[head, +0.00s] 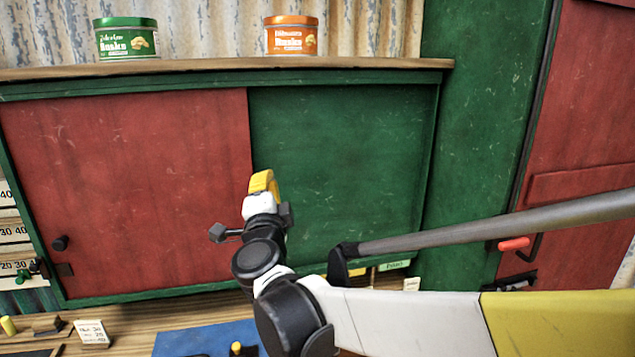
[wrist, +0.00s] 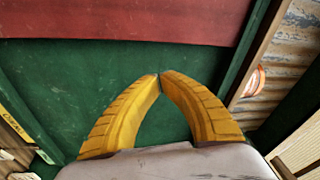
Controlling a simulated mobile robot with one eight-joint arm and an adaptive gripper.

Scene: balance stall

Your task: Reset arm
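My gripper (head: 264,182) is raised in front of the cabinet in the head view, near the line between its red sliding door (head: 130,190) and green panel (head: 340,150). In the wrist view, the two yellow fingers of my gripper (wrist: 159,76) meet at their tips. Nothing shows between them. The green panel (wrist: 70,85) fills most of the wrist view behind the fingers, with a red strip (wrist: 130,20) above.
A green tin (head: 126,40) and an orange tin (head: 291,38) stand on the shelf (head: 220,64) above the cabinet. Below are a wooden counter (head: 125,310), a blue mat (head: 205,338) and a small number card (head: 91,334). A red door (head: 590,110) is at right.

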